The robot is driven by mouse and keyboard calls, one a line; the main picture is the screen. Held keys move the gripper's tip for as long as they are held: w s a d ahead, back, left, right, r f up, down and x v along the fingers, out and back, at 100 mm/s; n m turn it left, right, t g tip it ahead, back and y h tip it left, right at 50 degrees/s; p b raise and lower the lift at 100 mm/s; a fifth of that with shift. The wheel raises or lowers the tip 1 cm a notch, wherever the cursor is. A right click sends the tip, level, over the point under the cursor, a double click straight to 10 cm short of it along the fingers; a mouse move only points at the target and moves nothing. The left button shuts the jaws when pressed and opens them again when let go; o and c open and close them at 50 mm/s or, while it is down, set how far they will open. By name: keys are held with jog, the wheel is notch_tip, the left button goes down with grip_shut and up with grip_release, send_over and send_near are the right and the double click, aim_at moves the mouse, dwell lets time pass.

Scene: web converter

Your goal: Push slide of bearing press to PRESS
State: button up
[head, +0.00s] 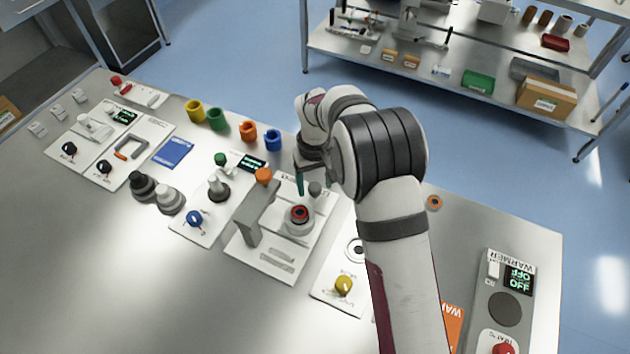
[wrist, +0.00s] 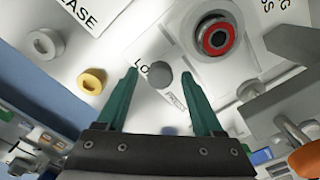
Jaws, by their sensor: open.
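The bearing press (head: 262,262) is a white panel with a grey bracket in the middle of the bench. Its round seat holds a dark part with a red ring (head: 299,214), which also shows at the top of the wrist view (wrist: 216,38). A grey ball knob, apparently the slide's (head: 315,188), stands behind the seat. In the wrist view this knob (wrist: 160,73) appears between the teal fingertips of my gripper (wrist: 160,78), beside partly hidden lettering. My gripper (head: 302,182) is open, with a finger to each side of the knob; contact cannot be told.
An orange-topped post (head: 264,176) stands left of the knob. Yellow, green, orange and blue (head: 273,140) cups line the bench behind. A panel with a yellow knob (head: 343,286) lies to the right, and the warmer (head: 505,308) farther right. The front-left bench is clear.

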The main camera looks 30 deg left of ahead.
grip_shut()
dwell(1.4)
